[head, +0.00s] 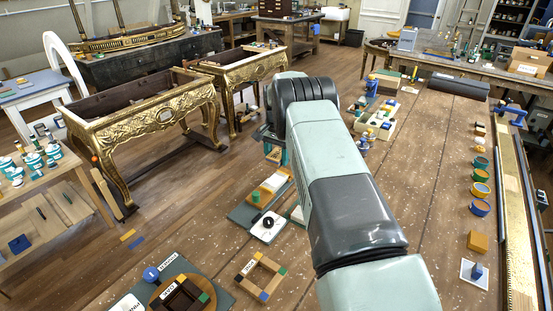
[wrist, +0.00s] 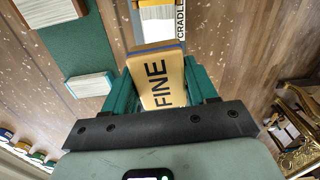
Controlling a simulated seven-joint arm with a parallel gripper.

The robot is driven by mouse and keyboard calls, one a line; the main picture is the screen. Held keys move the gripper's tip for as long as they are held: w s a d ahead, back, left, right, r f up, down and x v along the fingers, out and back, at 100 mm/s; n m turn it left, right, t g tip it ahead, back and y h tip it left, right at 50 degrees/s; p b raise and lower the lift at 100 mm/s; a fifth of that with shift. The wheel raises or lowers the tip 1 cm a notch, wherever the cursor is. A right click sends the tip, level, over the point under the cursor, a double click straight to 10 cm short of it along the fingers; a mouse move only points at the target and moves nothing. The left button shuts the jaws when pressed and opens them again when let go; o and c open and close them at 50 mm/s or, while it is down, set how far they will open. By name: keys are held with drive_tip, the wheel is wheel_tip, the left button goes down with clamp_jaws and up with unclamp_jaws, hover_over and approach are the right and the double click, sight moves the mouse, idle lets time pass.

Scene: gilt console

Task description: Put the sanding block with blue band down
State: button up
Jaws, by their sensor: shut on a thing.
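In the wrist view, a tan sanding block (wrist: 160,88) marked FINE, with a blue band along its far edge, sits between the teal fingers of my gripper (wrist: 160,75). The gripper is shut on it. In the head view my arm covers most of the gripper, and the held block cannot be made out there. In the wrist view the block is over the brown speckled bench top (wrist: 225,45); its height above it is hard to tell. A white card marked CRADLE (wrist: 182,20) lies just beyond the block.
A dark green mat (wrist: 82,45) bearing white-topped blocks lies left of the block in the wrist view. In the head view, a wooden frame with coloured corners (head: 260,277) lies near the front.

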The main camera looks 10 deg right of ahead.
drive_tip(key=s+a, duration=0.6)
drive_tip(key=a, duration=0.5)
drive_tip(key=m, duration=0.1)
hover_over(221, 237)
wheel_tip(221, 237, down, 7)
drive_tip(key=shift+s+r, duration=0.1)
drive_tip(key=shift+r, duration=0.1)
drive_tip(key=shift+f, duration=2)
drive_tip(key=o, duration=1.1)
drive_tip(key=shift+f, duration=0.15)
